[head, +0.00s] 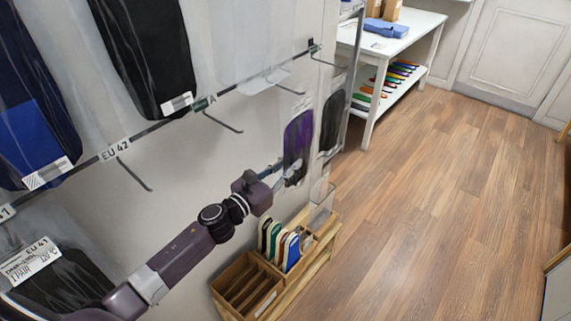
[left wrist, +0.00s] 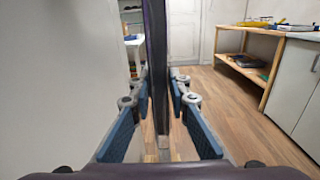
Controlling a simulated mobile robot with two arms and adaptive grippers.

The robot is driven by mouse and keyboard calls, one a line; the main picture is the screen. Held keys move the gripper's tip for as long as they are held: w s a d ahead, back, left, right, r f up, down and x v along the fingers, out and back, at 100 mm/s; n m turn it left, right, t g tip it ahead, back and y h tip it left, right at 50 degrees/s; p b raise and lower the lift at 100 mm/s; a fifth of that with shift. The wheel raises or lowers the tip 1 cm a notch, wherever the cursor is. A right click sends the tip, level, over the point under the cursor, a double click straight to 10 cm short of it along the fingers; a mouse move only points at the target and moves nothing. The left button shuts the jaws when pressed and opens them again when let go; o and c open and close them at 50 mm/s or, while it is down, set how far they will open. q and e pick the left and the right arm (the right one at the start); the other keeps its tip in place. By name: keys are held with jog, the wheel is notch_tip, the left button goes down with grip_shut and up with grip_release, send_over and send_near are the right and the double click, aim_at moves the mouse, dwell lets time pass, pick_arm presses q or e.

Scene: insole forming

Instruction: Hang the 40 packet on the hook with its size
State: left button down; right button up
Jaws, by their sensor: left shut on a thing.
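A clear packet with a purple insole (head: 298,138) is upright in front of the wall, right of the middle in the head view. Its size marking is too small to read. My left gripper (head: 283,171) is shut on the packet's lower part. In the left wrist view the packet (left wrist: 157,65) shows edge-on as a thin dark strip between the two blue finger pads of the gripper (left wrist: 160,125). A bare hook (head: 135,174) under the EU 42 label sticks out from the rail. Another bare hook (head: 222,124) is to its right, its label unreadable. My right gripper is not in view.
A dark packet (head: 333,120) hangs just right of the purple one. Other packets hang at left, one labelled EU 41 (head: 45,260). Below the gripper stands a wooden box (head: 232,285) with several coloured insoles (head: 283,245). A white table (head: 415,25) is behind; the floor at right is clear.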

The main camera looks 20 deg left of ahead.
pick_arm(q)
jog(key=shift+w+a+f, duration=0.25)
jog(key=shift+a+f, duration=0.2)
jog(key=shift+a, duration=0.25)
jog(key=shift+d, duration=0.1)
jog(key=shift+f, duration=0.1)
jog(key=shift+f+b, duration=0.3)
jog(key=shift+b, duration=0.05)
jog(key=c, duration=1.8)
grip_release()
jog(key=shift+r, duration=0.1)
